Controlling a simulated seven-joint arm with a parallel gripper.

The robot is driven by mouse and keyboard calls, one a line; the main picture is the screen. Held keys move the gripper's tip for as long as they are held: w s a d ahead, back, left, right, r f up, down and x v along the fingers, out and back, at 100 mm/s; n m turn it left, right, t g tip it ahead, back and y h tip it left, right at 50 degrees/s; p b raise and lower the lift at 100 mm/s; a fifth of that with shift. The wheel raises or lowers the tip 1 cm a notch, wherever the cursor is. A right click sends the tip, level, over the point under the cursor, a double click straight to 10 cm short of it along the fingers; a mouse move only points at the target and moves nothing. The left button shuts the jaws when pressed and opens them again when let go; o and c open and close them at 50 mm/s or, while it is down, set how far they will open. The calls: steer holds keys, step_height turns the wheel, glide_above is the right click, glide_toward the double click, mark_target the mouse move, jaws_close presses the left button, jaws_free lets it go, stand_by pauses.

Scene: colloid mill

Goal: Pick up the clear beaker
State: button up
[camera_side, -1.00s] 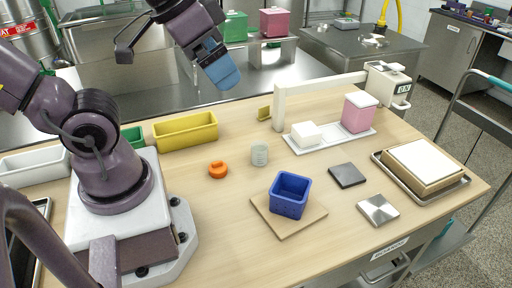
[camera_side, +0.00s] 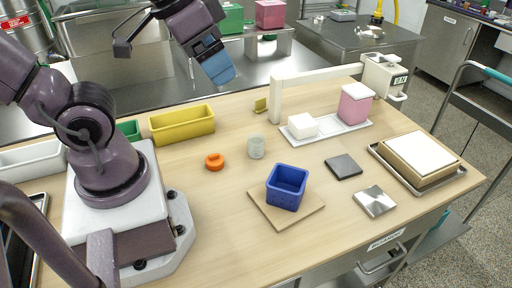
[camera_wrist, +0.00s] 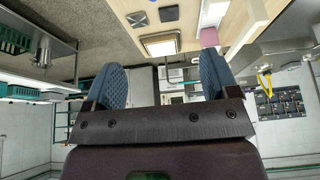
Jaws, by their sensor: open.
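The clear beaker (camera_side: 256,147) stands upright on the wooden table in the side view, behind the blue container and right of an orange ring-like piece. My gripper (camera_side: 222,76) is high above the back of the table, up and left of the beaker and well apart from it. In the wrist view my gripper (camera_wrist: 168,88) shows two blue textured fingers spread apart with nothing between them. The beaker cannot be made out in the wrist view.
A blue container (camera_side: 287,187) sits on a wooden board (camera_side: 262,208). The orange piece (camera_side: 214,162) and a yellow bin (camera_side: 182,125) lie left of the beaker. A white tray (camera_side: 340,128) holds a white block and a pink container (camera_side: 355,104). Table around the beaker is clear.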

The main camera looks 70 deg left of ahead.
step_height(320, 180, down, 4)
steer(key=w+g, duration=0.1)
steer(key=g, duration=0.1)
steer(key=m+t+y, duration=0.2)
steer(key=m+y, duration=1)
steer(key=m, duration=1.1)
glide_above(256, 147)
step_height(256, 147, down, 22)
steer(key=shift+r, duration=0.2)
steer(key=shift+f, duration=1.9)
steer(key=f, duration=0.1)
steer(key=a+f, duration=0.1)
steer(key=f, duration=0.1)
steer(key=shift+w+a+f+y, duration=0.25)
steer(key=shift+w+a+y, duration=0.05)
steer(key=shift+w+a, duration=0.1)
steer(key=shift+w+a+f, duration=0.15)
steer(key=shift+a+f, duration=0.05)
steer(key=shift+a, duration=0.25)
steer(key=c, duration=1)
steer(key=shift+r, duration=0.15)
